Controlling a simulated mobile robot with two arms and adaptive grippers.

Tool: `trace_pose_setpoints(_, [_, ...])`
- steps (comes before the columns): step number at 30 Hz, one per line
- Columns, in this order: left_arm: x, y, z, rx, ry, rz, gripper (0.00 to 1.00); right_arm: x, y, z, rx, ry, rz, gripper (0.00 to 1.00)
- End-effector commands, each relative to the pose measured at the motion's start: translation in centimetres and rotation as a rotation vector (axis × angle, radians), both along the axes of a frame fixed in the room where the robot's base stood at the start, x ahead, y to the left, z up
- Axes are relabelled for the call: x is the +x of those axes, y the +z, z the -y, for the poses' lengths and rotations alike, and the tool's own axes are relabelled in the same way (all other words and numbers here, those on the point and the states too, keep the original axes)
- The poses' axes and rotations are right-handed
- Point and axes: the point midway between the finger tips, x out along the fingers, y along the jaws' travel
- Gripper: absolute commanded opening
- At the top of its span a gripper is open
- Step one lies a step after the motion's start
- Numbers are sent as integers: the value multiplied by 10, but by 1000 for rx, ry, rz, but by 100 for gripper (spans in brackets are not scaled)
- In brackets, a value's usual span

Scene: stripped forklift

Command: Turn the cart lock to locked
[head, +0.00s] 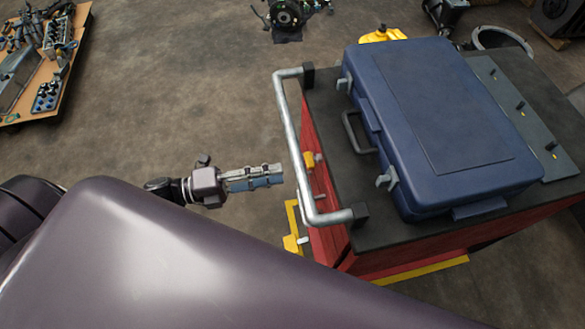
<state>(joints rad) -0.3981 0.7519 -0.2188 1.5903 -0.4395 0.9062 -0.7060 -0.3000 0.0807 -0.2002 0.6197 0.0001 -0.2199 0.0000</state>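The red cart (345,255) with a dark top stands at the right. A small yellow piece (309,159) with a knob beside it sits on the cart's left side, behind the silver handle. It may be the cart lock; its setting cannot be read from here. My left gripper (280,176) is left of the handle, pointing right toward the cart's side, apart from both. Its fingers lie close together in this view, so I cannot tell whether they are open. Nothing shows held in it. My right gripper is out of view.
The silver handle (292,150) stands out from the cart's left edge, between my gripper and the cart. A blue case (440,110) lies on the cart top.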

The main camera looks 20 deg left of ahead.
Motion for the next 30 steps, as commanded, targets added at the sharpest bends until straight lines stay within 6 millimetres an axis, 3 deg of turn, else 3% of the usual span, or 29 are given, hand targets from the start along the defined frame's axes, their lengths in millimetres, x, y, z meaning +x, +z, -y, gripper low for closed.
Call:
trace_pose_setpoints(3, [-11,-1,-17,1,2,-3,28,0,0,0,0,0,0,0])
trace_pose_setpoints(11, [-21,0,-31,1,-1,1,28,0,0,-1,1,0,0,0])
trace_pose_setpoints(26, [-21,-1,-31,0,2,-1,28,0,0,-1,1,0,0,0])
trace_pose_setpoints(30, [-9,-21,-43,-16,87,-71,28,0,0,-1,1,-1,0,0])
